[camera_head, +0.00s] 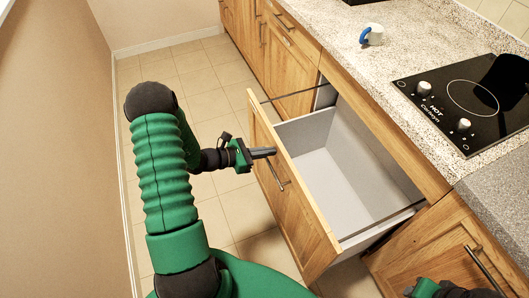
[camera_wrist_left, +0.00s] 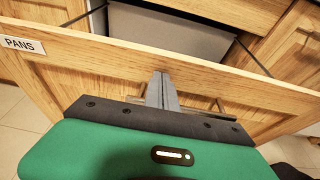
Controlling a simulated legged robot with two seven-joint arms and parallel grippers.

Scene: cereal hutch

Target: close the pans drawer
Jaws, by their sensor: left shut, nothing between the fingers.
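The pans drawer (camera_head: 290,185) is a wooden-fronted drawer with a grey inside, pulled well out from under the counter and empty as far as I see. Its front shows close in the left wrist view (camera_wrist_left: 205,75), with a PANS label (camera_wrist_left: 22,44) at left. A bar handle (camera_head: 278,174) is on the front's outer face. My left gripper (camera_head: 272,152) is shut and empty, by the outer side of the drawer front near its top edge; I cannot tell if it touches. My right gripper (camera_head: 450,291) shows only partly at the bottom edge, its fingers unclear.
A stone counter (camera_head: 330,22) runs above, with a blue and white mug (camera_head: 372,35) and a black hob (camera_head: 475,95) with knobs. Closed cabinets flank the drawer. A wall (camera_head: 55,150) stands at left, with tiled floor (camera_head: 190,75) between.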

